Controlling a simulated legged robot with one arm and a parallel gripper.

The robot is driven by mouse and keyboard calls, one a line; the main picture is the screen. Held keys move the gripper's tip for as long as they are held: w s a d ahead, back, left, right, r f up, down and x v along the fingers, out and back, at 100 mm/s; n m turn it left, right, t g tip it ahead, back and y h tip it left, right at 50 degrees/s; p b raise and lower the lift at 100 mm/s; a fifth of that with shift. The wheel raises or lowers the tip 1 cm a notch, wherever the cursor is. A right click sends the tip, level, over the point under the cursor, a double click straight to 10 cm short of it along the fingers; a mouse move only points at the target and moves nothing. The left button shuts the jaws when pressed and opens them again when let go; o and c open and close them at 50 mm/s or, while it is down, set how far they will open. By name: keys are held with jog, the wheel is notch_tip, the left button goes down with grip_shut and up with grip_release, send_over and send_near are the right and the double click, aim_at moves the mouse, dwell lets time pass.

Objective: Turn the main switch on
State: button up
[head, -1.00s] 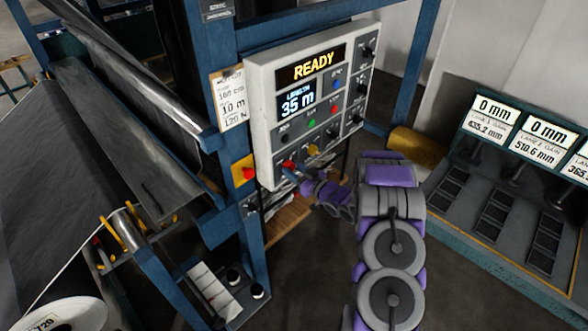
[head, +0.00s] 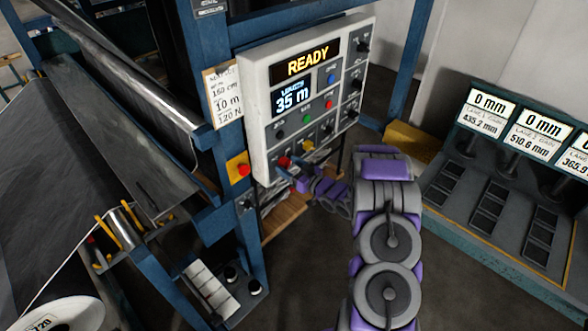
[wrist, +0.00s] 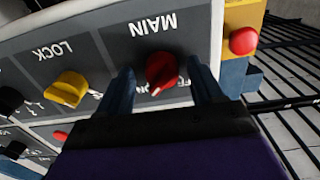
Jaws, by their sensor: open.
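The main switch is a red knob (wrist: 162,72) under the label MAIN, which appears upside down in the wrist view. A white mark on the knob points toward the lower edge of that view, near a partly hidden position label. My gripper (wrist: 162,85) is open, with one blue finger on each side of the red knob; whether they touch it I cannot tell. In the head view the red knob (head: 285,162) is at the panel's lower left corner, with my gripper (head: 291,170) at it. The control panel (head: 254,110) reads READY and 35 m.
A yellow LOCK knob (wrist: 68,88) sits beside the main switch. A red push button on a yellow plate (head: 239,170) is on the blue post left of the panel. Lane displays (head: 488,106) stand at the right. Dark rolls fill the left.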

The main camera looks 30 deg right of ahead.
jog(key=b+v, duration=0.2)
jog(key=v, duration=1.5)
jog(key=shift+s+d, duration=0.1)
jog(key=shift+d, duration=0.05)
jog(key=w+d+f+g+h+b, duration=0.2)
jog(key=w+d+g+h+b, duration=0.2)
jog(key=g+h, duration=0.15)
jog(key=s+a+r+m+g+h+b, duration=0.2)
jog(key=s+r+g+h+b, duration=0.2)
jog(key=s+r+h, duration=0.1)
jog(key=s+a+m+g+y+b, duration=0.1)
jog(key=s+a+g+y+b, duration=0.1)
jog(key=s+a, duration=1.2)
jog(key=s+a+f+g+y+b, duration=0.1)
jog(key=s+a+g+b, duration=0.3)
jog(key=s+a, duration=0.9)
jog(key=s+g+y, duration=0.1)
jog(key=s+g, duration=0.2)
jog(key=s, duration=0.2)
jog(key=shift+s+a+m, duration=0.35)
jog(key=shift+m, duration=0.05)
